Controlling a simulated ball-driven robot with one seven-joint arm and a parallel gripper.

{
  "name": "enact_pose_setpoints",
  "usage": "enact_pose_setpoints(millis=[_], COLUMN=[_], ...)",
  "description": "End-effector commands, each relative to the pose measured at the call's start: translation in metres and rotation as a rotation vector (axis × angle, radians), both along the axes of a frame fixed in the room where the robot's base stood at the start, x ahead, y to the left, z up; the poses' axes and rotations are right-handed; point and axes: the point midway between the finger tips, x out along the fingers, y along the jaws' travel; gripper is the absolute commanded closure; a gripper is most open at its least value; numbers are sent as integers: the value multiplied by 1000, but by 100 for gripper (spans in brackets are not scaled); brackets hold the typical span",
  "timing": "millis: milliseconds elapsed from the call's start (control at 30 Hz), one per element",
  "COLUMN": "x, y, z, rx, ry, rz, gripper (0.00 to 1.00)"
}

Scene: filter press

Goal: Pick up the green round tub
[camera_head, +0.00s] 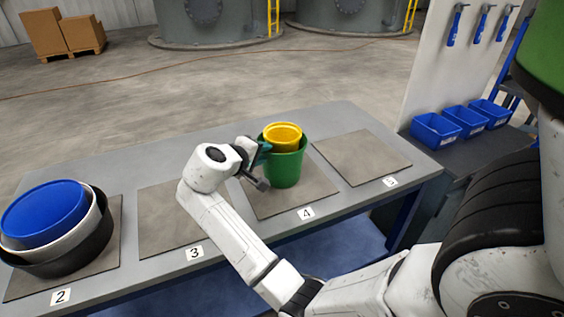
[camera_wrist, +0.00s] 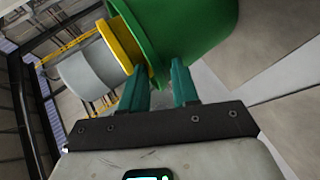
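The green round tub (camera_head: 285,168) stands upright on the grey mat marked 4, with a yellow tub (camera_head: 283,133) nested inside it and rising above its rim. My gripper (camera_head: 262,152) is at the left side of the green tub, near its rim. In the wrist view my gripper (camera_wrist: 160,84) has its two teal fingers apart, with a gap between them. There the rim of the green tub (camera_wrist: 195,30) reaches into the gap, and the yellow tub (camera_wrist: 120,42) shows beside it. Contact between fingers and wall cannot be made out.
Nested blue (camera_head: 45,212), white and black tubs sit on mat 2 at the left. Mat 3 (camera_head: 165,215) and mat 5 (camera_head: 362,157) are bare. Blue bins (camera_head: 437,131) and a tool panel (camera_head: 440,75) stand at the right. My arm crosses the table's front edge.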

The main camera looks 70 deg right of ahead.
Motion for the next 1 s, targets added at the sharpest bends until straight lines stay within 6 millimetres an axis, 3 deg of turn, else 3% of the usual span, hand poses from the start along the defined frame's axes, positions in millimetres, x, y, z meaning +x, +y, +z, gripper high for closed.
enact_pose_setpoints(millis=[200, 500, 1000], x=[0, 0, -1], y=[0, 0, 0], z=[0, 0, -3], rx=[0, 1, 5], ry=[0, 0, 1], rz=[0, 0, -2], gripper=[72, 100, 100])
